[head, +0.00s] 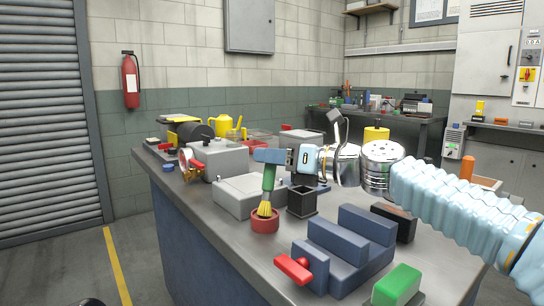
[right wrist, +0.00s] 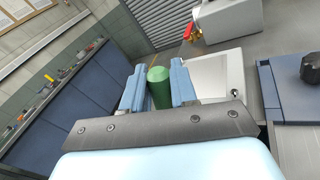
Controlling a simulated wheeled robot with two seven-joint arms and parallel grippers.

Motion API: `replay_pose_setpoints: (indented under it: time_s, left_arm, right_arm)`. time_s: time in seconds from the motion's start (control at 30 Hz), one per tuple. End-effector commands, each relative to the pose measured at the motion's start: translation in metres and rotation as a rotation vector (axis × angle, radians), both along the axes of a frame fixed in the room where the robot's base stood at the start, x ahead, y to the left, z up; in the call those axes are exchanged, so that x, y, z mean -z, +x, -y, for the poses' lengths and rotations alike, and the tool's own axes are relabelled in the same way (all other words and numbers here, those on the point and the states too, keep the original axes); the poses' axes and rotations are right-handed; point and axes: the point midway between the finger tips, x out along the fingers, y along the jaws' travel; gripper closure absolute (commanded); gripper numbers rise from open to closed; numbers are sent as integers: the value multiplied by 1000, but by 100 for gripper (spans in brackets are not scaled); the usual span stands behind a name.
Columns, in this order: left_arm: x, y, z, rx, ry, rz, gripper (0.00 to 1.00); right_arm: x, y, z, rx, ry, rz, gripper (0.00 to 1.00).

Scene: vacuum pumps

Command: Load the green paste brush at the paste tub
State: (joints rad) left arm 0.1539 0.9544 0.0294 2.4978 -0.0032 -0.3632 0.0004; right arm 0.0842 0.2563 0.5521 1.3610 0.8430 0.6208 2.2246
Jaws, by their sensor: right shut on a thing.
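The green paste brush (head: 268,180) is upright in the head view, with yellow bristles pointing down. Its bristle end is at the opening of the small red-brown paste tub (head: 265,226) on the workbench; how deep the bristles sit is hard to tell. My right gripper (head: 268,157) is shut on the upper part of the green handle, above the tub. In the right wrist view the green handle end (right wrist: 159,88) shows between the two blue fingers (right wrist: 152,92). The tub is hidden there. My left gripper is not in view.
A black open-topped holder (head: 301,201) stands just right of the tub. A grey box (head: 248,195) is behind it. A blue vise-like block (head: 345,250) with a red handle (head: 294,268) and a green block (head: 397,286) are in front. Bare bench (head: 225,232) lies left of the tub.

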Motion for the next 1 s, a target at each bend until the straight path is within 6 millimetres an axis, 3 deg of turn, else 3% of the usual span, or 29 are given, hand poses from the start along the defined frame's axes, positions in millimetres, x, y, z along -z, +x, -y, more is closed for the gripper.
replay_pose_setpoints:
  time_s: [0.47,0.8,1.0]
  left_arm:
    - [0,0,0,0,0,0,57]
    - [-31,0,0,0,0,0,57]
    - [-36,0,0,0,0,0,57]
  right_arm:
    - [4,0,-1,-2,-5,-5,100]
    - [-26,0,0,-2,-2,-5,100]
    - [-42,0,-1,-3,-2,-1,100]
